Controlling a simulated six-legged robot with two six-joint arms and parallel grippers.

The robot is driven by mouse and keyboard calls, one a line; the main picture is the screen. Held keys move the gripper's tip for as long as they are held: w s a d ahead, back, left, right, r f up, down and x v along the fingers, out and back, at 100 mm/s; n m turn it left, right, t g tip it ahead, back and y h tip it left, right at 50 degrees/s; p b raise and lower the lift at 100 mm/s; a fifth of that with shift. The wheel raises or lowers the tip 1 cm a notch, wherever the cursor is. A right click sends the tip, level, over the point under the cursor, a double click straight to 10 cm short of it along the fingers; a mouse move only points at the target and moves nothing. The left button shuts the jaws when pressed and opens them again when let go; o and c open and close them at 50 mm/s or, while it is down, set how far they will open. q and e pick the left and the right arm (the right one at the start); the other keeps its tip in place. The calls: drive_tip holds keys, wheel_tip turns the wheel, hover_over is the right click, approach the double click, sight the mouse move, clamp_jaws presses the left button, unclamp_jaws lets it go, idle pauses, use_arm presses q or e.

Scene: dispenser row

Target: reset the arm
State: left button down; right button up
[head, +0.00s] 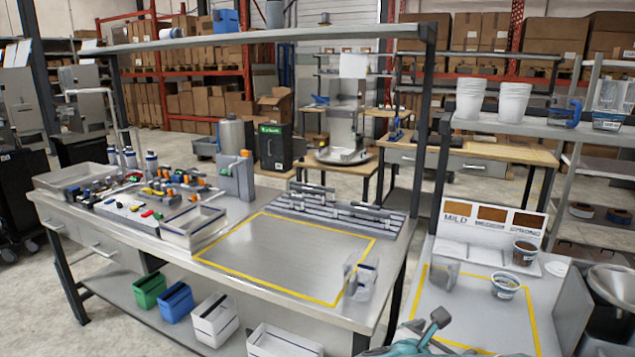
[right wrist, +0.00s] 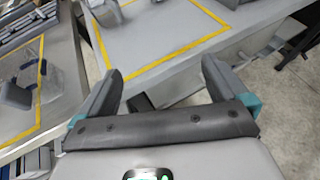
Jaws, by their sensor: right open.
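A table with a yellow outline (right wrist: 160,62) lies beyond the fingertips. My left gripper is not in view.
A clear cup (head: 360,280) stands at the workbench's right front corner. The yellow-outlined area (head: 285,258) is mostly clear. The counter holds a small tub (head: 505,286) and a dark cup (head: 524,253). Green, blue and white bins (head: 215,320) sit below the workbench.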

drive_tip(key=s+a+f+m+g+y, duration=0.1)
drive_tip(key=s+f+m+g+y, duration=0.2)
drive_tip(key=f, duration=0.5)
drive_tip(key=s+a+f+g+y, duration=0.1)
drive_tip(key=s+f+g, duration=0.1)
drive_tip(key=s+f, duration=0.45)
drive_tip(key=s+a+f+m+g+y, duration=0.1)
drive_tip(key=s+a+f+m+y, duration=0.3)
drive_tip(key=s+f+m, duration=0.5)
drive_tip(key=s+a+f+m+g+y, duration=0.2)
drive_tip(key=s+a+f+m+y, duration=0.3)
drive_tip(key=s+f+m, duration=0.4)
drive_tip(key=shift+f+m+g+y, duration=0.4)
drive_tip(key=shift+f+m, duration=0.55)
drive_tip(key=shift+m, duration=2.75)
drive_tip(key=shift+s, duration=0.1)
